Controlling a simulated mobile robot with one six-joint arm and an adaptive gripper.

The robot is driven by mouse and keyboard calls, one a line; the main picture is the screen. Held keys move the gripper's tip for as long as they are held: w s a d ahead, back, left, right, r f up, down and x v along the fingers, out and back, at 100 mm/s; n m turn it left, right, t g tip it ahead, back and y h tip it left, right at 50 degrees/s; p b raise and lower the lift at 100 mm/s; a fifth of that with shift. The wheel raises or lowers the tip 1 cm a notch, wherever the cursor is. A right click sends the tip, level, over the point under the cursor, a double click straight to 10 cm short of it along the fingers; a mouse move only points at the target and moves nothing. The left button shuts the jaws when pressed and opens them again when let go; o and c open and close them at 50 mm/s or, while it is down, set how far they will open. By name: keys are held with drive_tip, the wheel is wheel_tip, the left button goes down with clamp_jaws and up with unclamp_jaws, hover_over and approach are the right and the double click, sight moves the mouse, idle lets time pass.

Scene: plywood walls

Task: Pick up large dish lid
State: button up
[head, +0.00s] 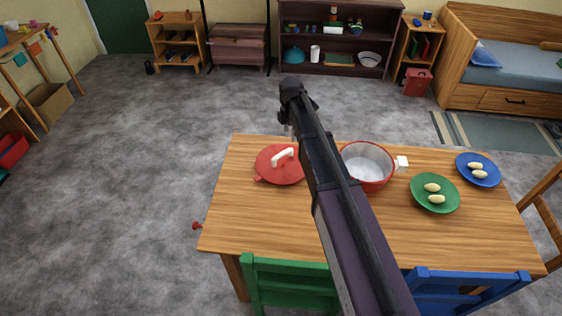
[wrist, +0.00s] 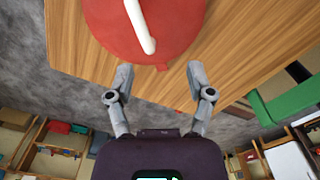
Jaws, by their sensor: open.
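The large dish lid (head: 279,167) is red and round with a white bar handle. It lies on the left part of the wooden table (head: 260,225). In the wrist view the lid (wrist: 185,25) fills the top middle, with its white handle (wrist: 140,25) running up and down. My gripper (wrist: 157,78) is open and empty, its two grey fingers apart, below the lid's near edge in that view. The fingers do not touch the lid. In the head view my arm hides most of the gripper, and I cannot tell its height there.
A red pot (head: 368,183) with a white inside stands right of my arm. A green plate (head: 435,207) and a blue plate (head: 478,180) hold pale food pieces. A green chair (head: 290,280) and a blue chair (head: 470,285) stand at the table's near side.

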sight(283, 152)
drive_tip(key=shift+w+a+r+n, duration=0.1)
drive_tip(key=shift+w+a+n, duration=0.4)
drive_tip(key=shift+a+n, duration=0.2)
drive_tip(key=shift+w+a+r+n, duration=0.1)
drive_tip(key=shift+w+a+n, duration=0.45)
drive_tip(key=shift+a, duration=0.2)
drive_tip(key=shift+f, duration=0.1)
wheel_tip(283, 152, down, 8)
drive_tip(key=b, duration=0.8)
drive_tip(key=shift+f, duration=0.2)
drive_tip(key=shift+d+f+b, duration=0.15)
drive_tip(key=shift+f+b, duration=2.45)
drive_tip(key=shift+b, duration=0.2)
drive_tip(key=shift+c, duration=0.2)
clamp_jaws()
